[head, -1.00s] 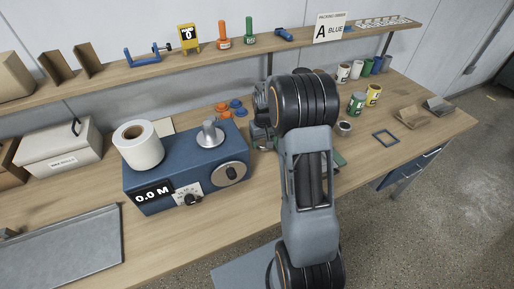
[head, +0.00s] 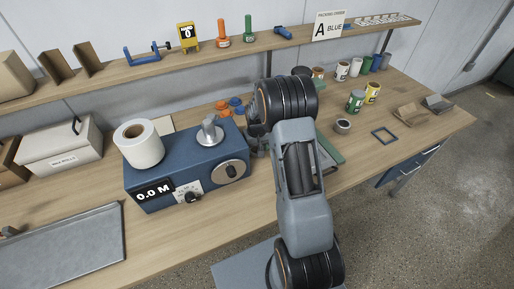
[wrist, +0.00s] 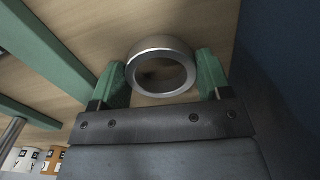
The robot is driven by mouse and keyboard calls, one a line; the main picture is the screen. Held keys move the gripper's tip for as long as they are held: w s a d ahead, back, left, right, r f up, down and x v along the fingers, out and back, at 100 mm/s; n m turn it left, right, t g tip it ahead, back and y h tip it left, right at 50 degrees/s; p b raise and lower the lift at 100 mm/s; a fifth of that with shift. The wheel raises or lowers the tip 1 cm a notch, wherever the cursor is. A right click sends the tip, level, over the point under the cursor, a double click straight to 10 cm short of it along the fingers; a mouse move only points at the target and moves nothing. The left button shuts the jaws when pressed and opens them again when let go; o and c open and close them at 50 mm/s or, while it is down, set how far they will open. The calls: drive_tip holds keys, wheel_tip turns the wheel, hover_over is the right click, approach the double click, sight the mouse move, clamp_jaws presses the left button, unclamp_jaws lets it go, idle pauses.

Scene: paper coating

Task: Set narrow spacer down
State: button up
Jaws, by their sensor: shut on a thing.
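The narrow spacer, a grey metal ring (wrist: 150,45), shows in the wrist view with its opening facing the camera. My gripper (wrist: 162,74) has green fingers, one on each side of the ring, and is shut on it. Bare wood shows through and behind the ring; I cannot tell whether it touches the bench. In the head view my arm hides the spacer and most of the gripper, which is just right of the blue machine (head: 160,184).
A green frame (wrist: 45,50) lies left of my gripper in the wrist view. A dark blue surface (wrist: 286,70) is close on the right.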

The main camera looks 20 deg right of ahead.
drive_tip(key=shift+f, duration=0.15)
drive_tip(key=o, duration=0.9)
